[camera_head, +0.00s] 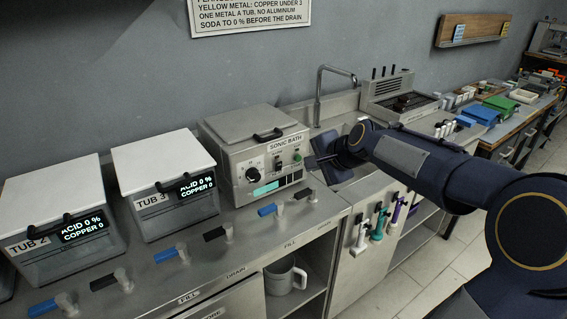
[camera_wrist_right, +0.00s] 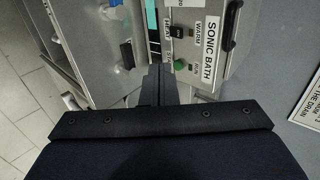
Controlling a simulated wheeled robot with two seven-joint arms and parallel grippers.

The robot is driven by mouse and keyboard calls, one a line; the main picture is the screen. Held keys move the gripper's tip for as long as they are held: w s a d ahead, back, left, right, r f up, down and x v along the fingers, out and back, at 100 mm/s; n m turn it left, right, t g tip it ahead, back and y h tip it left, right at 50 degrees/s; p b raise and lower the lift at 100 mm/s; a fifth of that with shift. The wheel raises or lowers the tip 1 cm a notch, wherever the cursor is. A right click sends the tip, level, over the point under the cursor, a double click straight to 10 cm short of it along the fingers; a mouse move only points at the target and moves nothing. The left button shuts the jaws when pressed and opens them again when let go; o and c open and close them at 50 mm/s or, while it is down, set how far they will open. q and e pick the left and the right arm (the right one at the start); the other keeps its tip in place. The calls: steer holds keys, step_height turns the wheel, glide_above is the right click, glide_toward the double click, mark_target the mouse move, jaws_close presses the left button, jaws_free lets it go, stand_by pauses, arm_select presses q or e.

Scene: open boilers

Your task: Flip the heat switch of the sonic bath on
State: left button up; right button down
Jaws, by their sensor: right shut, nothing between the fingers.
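The sonic bath (camera_head: 235,158) is a grey metal box with a lidded top, standing on the counter. Its front panel has a black dial, a teal display and, to the right, a black heat switch (camera_head: 278,168) and a green button (camera_head: 298,158). In the right wrist view the heat switch (camera_wrist_right: 177,32) sits beside its label, above the green button (camera_wrist_right: 180,65); its set position is not clear. My right gripper (camera_head: 311,163) is shut and empty, in front of the panel's right side. Its fingers (camera_wrist_right: 159,73) point toward the panel, near the green button. My left gripper is out of view.
Tub 3 (camera_head: 165,165) and Tub 2 (camera_head: 65,230) stand left of the bath. Blue and black valve handles line the counter's front edge. A sink with a tall faucet (camera_head: 320,90) is behind my right gripper. Coloured handled tools (camera_head: 378,226) hang below.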

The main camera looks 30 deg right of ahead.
mark_target(279, 162)
steer(key=shift+w+r+p+x, duration=0.35)
steer(key=shift+r+p+x, duration=0.1)
steer(key=shift+x, duration=1.65)
steer(key=shift+w+r+p+x, duration=0.3)
steer(key=shift+p+x, duration=0.2)
steer(key=shift+x, duration=1.55)
steer(key=shift+w+r+p+x, duration=0.35)
steer(key=shift+r+p+x, duration=0.1)
steer(key=shift+x, duration=1.65)
steer(key=shift+a, duration=0.15)
steer(key=shift+w+a+r+p, duration=0.15)
steer(key=shift+w+r+p, duration=0.4)
steer(key=shift+w+p, duration=0.15)
steer(key=shift+f+b, duration=0.3)
steer(key=shift+s, duration=0.1)
steer(key=shift+r, duration=0.2)
